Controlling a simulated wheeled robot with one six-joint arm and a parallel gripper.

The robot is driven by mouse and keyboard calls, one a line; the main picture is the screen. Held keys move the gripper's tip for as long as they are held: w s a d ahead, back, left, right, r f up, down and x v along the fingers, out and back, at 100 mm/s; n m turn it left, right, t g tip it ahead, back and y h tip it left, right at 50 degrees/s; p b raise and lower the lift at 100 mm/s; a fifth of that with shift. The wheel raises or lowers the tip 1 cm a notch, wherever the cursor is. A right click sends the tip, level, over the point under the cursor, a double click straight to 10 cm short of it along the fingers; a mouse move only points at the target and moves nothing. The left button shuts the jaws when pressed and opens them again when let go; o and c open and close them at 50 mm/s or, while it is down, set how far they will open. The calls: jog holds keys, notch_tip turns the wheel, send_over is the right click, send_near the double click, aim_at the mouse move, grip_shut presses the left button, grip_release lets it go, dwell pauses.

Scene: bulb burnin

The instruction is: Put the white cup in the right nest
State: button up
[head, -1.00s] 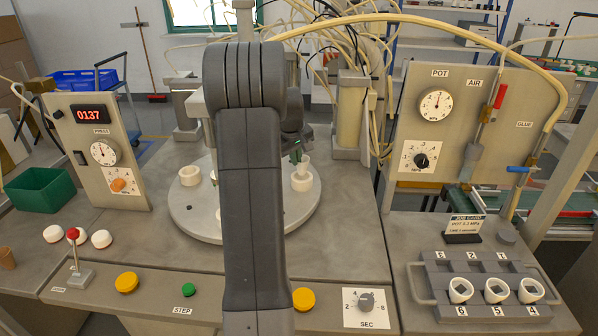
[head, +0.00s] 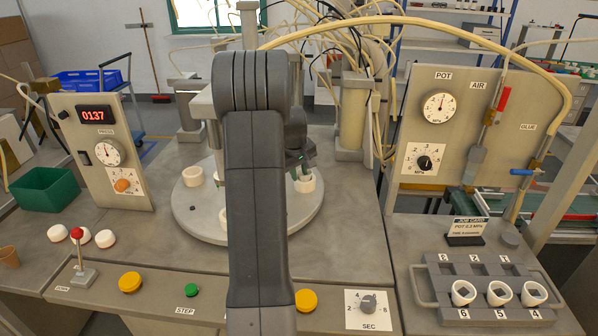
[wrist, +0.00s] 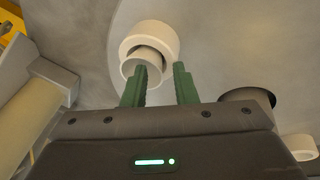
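The white cup (wrist: 141,71) stands at a white ring-shaped nest (wrist: 166,33), the right one on the round turntable, with its lower end inside the ring. A dark crescent shows between cup and ring wall. In the head view this nest (head: 306,185) is partly hidden by my gripper (head: 295,160). In the wrist view my gripper (wrist: 160,85) has its green fingers either side of the cup. The left finger overlaps the cup's edge; a gap shows between cup and right finger, so the fingers look open.
Another white nest (head: 193,176) is on the left of the turntable (head: 200,229). A rack (head: 435,290) with several white pieces lies at right. White caps (head: 105,238) and a red-knobbed lever (head: 77,234) are at front left. Cylinder posts (head: 350,115) stand behind the turntable.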

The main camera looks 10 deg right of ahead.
jog(key=shift+r, duration=0.1)
jog(key=v, duration=1.2)
dwell(1.9)
